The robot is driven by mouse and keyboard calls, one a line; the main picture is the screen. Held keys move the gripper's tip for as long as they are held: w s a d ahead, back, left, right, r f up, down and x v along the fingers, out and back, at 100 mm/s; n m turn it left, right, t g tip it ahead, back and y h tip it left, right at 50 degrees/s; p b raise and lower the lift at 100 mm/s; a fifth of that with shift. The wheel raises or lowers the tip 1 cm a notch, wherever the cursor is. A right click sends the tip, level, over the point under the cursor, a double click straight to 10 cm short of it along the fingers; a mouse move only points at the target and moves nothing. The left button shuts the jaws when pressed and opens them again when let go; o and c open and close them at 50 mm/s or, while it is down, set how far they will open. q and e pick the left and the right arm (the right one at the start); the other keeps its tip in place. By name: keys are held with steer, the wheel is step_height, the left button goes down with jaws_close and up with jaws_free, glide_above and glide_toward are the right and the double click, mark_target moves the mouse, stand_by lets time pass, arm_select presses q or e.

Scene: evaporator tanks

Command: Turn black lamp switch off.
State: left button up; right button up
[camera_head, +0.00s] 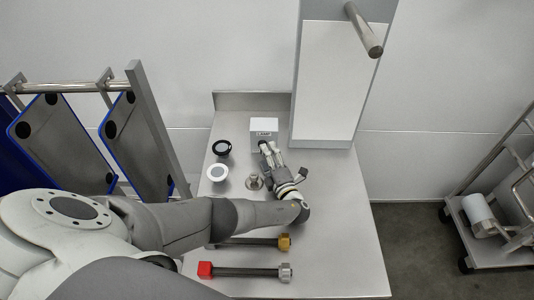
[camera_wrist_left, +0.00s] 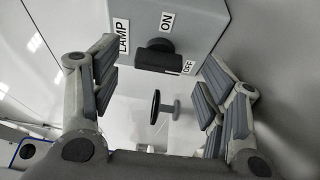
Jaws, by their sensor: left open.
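The grey-white lamp box (camera_head: 264,126) stands at the back of the steel table; its label is too small to read in the head view. In the left wrist view the box (camera_wrist_left: 190,15) carries the labels LAMP, ON and OFF. The black lamp switch (camera_wrist_left: 155,56) is a knob on its face, with the ON label above it and the OFF label to its lower right. My left gripper (camera_head: 266,147) is open in front of the box. In the wrist view its fingers (camera_wrist_left: 159,62) lie on both sides of the switch, with no visible contact. My right gripper is not in view.
Two dark bars with a yellow end (camera_head: 285,242) and a red end (camera_head: 205,270) lie nearer. A tall white panel (camera_head: 330,80) rises behind right. The table's right side is clear.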

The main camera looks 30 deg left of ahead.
arm_select(q)
steer(key=v, duration=1)
